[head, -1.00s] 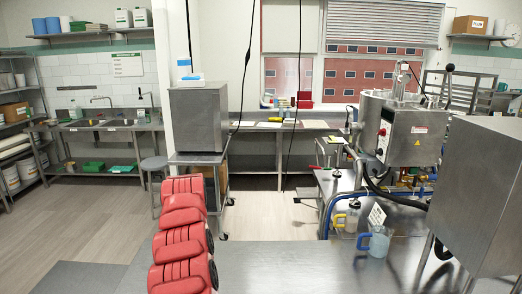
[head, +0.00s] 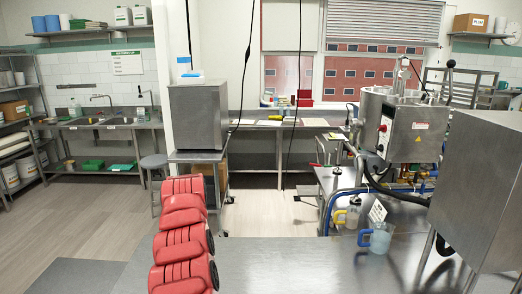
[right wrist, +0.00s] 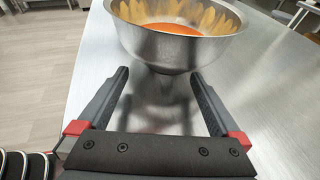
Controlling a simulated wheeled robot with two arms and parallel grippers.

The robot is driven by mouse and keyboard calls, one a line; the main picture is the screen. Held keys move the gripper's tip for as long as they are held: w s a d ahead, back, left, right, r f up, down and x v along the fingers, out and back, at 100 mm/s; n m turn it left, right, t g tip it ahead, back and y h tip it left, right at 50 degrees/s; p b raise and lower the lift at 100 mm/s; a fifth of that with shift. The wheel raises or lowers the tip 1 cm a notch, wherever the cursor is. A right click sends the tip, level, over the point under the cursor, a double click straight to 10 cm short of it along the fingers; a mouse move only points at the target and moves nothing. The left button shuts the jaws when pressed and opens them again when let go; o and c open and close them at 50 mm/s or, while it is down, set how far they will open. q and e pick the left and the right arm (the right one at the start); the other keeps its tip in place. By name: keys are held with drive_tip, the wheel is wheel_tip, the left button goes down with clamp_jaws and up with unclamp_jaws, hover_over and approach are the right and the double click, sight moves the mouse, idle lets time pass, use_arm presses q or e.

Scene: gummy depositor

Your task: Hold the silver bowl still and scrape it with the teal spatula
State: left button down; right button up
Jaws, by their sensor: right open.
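The silver bowl (right wrist: 170,50) stands on the steel table in the right wrist view, cut off by the top edge of the picture. Orange residue (right wrist: 172,28) lies in its bottom, and orange-yellow smears streak its inner wall. My right gripper (right wrist: 160,75) is open and empty, its two fingers pointing toward the bowl's near side. I cannot tell whether the fingertips touch the bowl. The teal spatula shows in neither view. My left gripper is out of view, and the head view shows neither the bowl nor the grippers.
In the head view, a blue-handled jug (head: 378,239) and a yellow-handled jug (head: 349,216) stand on the right bench. A large steel box (head: 480,190) stands at the right edge, with the depositor machine (head: 410,137) behind. The steel tabletop (head: 310,268) at front centre is clear.

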drive_tip(key=shift+a, duration=0.1)
clamp_jaws()
idle(0.5)
drive_tip(key=c, duration=1.6)
unclamp_jaws()
